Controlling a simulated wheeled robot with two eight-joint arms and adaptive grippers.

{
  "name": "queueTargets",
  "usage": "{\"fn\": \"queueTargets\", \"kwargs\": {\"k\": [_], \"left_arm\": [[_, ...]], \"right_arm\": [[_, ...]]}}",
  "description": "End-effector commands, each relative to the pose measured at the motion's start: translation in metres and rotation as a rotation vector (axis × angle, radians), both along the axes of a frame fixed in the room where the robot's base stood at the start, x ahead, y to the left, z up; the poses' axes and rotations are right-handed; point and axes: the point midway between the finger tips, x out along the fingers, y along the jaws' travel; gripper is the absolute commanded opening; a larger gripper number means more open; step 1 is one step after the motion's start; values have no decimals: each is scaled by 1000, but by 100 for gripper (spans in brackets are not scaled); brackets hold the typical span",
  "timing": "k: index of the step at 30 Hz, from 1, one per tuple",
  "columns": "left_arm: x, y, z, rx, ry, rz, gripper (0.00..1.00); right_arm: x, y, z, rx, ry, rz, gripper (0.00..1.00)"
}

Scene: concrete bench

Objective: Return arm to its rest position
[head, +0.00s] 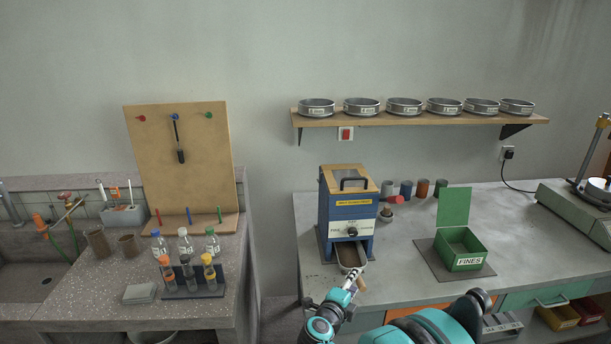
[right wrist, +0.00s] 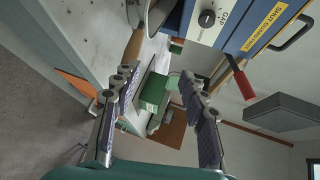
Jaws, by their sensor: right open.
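My right gripper (head: 351,285) is at the front edge of the bench, below the blue machine (head: 347,213). In the right wrist view the right gripper (right wrist: 158,84) is open, with nothing held between its two fingers. A metal pan (head: 350,257) sits in the machine's lower opening, with its handle toward the gripper. The brown handle (right wrist: 134,46) is just beyond one fingertip in the right wrist view; I cannot tell whether they touch. My left gripper is not in view.
An open green box (head: 460,246) marked FINES stands on a dark mat to the right. A tube rack (head: 193,282) and bottles are on the left counter. Sieves line the shelf (head: 420,119). The bench front between machine and box is clear.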

Motion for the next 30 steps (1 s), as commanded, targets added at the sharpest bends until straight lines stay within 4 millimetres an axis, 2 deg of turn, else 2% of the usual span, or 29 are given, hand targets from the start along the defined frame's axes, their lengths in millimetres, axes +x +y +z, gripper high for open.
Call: {"fn": "queueTargets", "kwargs": {"k": [2,3,6,9,12,14,16,19,24,27,30], "left_arm": [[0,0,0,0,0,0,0],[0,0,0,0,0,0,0],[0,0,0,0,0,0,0],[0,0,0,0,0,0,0],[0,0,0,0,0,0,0],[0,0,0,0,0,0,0],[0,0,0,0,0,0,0],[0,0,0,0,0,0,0],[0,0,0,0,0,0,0],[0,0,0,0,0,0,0],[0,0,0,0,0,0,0]], "right_arm": [[5,0,41,-74,-59,68,43],[7,3,68,-129,-96,122,43],[4,20,137,-307,-176,299,43],[-11,47,182,-492,-196,493,43],[-37,73,199,-670,-152,690,43],[-57,85,195,-769,-94,806,43],[-85,93,180,-878,4,935,43],[-132,89,143,-1009,199,1103,43],[-217,47,73,-1131,592,1290,43],[-253,22,49,-1152,767,1335,43],[-275,5,37,-1156,875,1354,43]]}}
